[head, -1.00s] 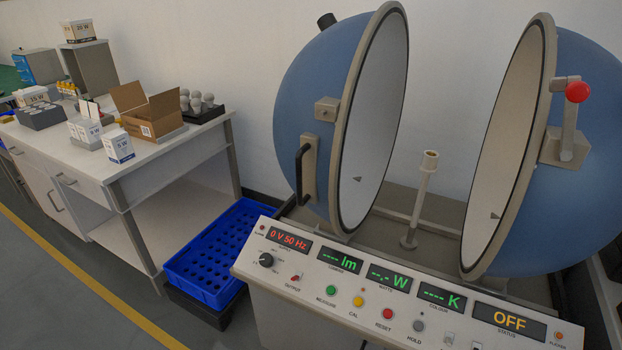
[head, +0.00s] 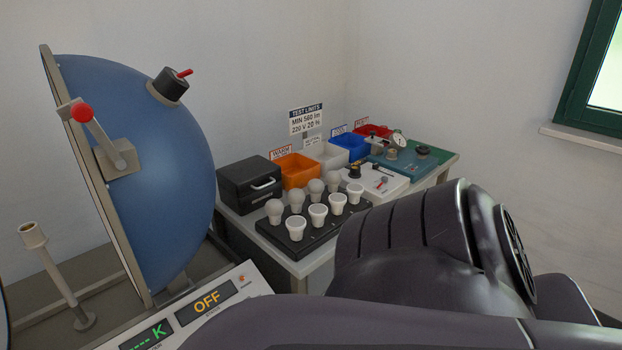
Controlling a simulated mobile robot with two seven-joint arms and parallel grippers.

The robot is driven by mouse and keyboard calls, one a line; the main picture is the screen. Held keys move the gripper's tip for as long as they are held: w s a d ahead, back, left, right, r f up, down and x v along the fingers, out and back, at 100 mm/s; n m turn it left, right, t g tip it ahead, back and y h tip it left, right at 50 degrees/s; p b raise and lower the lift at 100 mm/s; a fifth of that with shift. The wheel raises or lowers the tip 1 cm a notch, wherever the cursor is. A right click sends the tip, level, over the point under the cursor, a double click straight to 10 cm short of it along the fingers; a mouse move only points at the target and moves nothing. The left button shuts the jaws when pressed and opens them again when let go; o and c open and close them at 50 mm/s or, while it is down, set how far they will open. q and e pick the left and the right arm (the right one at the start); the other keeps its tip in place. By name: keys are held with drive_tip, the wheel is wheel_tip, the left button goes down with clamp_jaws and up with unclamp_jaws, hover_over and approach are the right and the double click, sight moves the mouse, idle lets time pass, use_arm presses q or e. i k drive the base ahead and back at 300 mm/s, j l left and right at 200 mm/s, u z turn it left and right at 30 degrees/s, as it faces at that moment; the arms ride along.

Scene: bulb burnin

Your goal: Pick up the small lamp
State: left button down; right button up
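A black tray (head: 264,229) on the side table holds two rows of lamps in the head view. The back row has several round grey-globed lamps (head: 274,210); the front row has several white, flat-faced lamps (head: 318,213). I cannot tell which of these is the small lamp. My dark arm links fill the lower right and bottom of the view, close to the tray's right side. Neither gripper shows, so what they hold is hidden.
Behind the tray are a black case (head: 250,186), an orange bin (head: 298,173), a blue bin (head: 351,147) and a red bin (head: 377,131). A white device (head: 387,188) stands right of the tray. The blue sphere (head: 165,165) with its panel (head: 245,285) borders the left.

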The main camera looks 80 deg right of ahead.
sight(337, 200)
drive_tip(key=z, duration=2.55)
